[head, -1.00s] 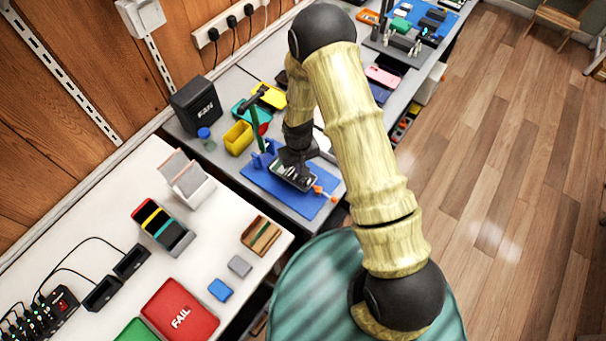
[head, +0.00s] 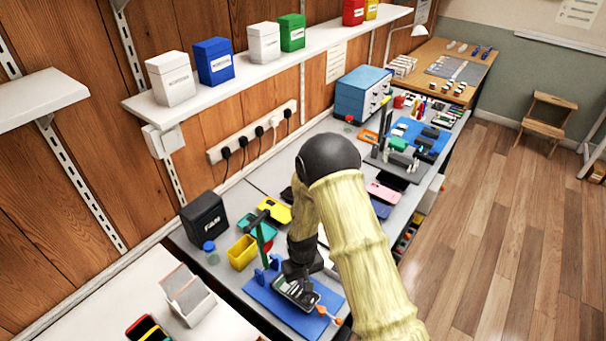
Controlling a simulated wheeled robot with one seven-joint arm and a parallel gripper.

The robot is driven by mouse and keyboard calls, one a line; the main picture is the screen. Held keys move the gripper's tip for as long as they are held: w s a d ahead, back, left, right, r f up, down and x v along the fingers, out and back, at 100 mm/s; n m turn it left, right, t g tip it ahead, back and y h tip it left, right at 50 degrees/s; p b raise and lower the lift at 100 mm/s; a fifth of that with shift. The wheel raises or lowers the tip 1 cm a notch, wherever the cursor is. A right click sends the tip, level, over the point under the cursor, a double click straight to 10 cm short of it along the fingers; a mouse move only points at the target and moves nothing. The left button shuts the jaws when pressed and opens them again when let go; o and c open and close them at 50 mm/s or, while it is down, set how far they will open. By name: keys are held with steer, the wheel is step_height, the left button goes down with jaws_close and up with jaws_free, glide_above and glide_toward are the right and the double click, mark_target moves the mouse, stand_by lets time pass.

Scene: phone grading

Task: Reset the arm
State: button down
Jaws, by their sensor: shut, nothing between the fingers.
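My arm (head: 368,255) reaches from the lower right over the grey bench and bends down at its black elbow. My gripper (head: 297,283) points down over a small dark tray (head: 301,296) with small items in it, on a blue mat (head: 262,298). The fingertips are small and partly hidden against the tray; they hold nothing that I can see. I cannot tell whether they touch the tray.
A yellow bin (head: 242,253), a black FAN box (head: 204,222) and a green upright stand (head: 261,240) are close to the left of the arm. Phones (head: 384,192) lie beyond it. A shelf (head: 270,62) with boxes runs above.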

steer(key=s+d+r+m+t, duration=0.1)
steer(key=d+r, duration=0.3)
steer(key=r, duration=0.5)
steer(key=s+d+r+m, duration=0.1)
steer(key=s+d+r, duration=0.1)
steer(key=d+r, duration=0.45)
steer(key=s+d+r+m+t, duration=0.1)
steer(key=s+d+r, duration=0.3)
steer(key=s+r, duration=0.5)
step_height(320, 180, up, 2)
steer(key=shift+s+r+m+t, duration=0.25)
steer(key=shift+m+t, duration=0.05)
steer(key=shift+m, duration=0.4)
